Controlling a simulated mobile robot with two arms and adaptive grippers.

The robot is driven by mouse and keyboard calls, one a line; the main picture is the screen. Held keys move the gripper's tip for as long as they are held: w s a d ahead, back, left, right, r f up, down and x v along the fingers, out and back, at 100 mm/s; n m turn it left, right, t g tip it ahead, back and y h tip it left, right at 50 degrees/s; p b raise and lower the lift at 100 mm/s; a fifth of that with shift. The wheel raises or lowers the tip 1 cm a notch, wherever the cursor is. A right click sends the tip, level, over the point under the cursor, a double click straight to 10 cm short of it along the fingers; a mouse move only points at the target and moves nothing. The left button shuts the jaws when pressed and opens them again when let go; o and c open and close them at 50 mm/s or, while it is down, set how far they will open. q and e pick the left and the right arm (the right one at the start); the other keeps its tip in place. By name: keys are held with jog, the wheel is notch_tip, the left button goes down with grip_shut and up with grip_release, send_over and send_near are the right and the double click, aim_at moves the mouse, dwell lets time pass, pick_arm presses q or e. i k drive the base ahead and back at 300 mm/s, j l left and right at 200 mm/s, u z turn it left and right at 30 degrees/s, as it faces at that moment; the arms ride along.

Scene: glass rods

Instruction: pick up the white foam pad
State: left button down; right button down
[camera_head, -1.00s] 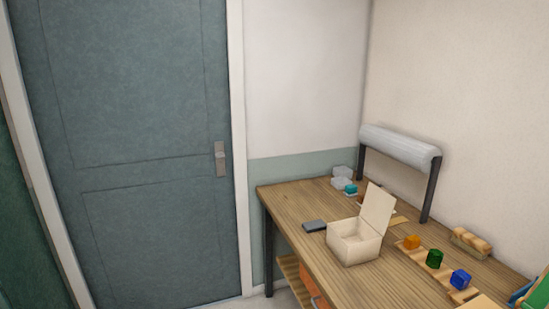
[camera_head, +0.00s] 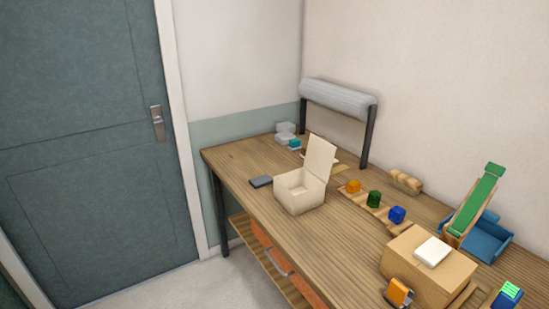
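The white foam pad (camera_head: 432,252) looks like a small white square block with rounded edges. It lies flat on top of a closed tan cardboard box (camera_head: 405,262) at the right front of the wooden table (camera_head: 250,180). Neither of my grippers is in the view.
An open cream box (camera_head: 300,190) stands mid-table beside a dark flat block (camera_head: 260,182). Orange, green and blue pieces (camera_head: 374,199) sit on a wooden strip. A green ramp (camera_head: 474,200) with a blue tray (camera_head: 486,240) stands behind the cardboard box. A paper roll (camera_head: 338,98) is at the back.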

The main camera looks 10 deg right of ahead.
aim_at(433, 252)
jog(key=z, duration=1.55)
jog(key=i+j+z, duration=0.1)
jog(key=j, duration=0.25)
jog(key=i+j+z, duration=0.1)
jog(key=j, duration=0.25)
jog(key=i+j+z, duration=0.1)
jog(key=j, duration=0.3)
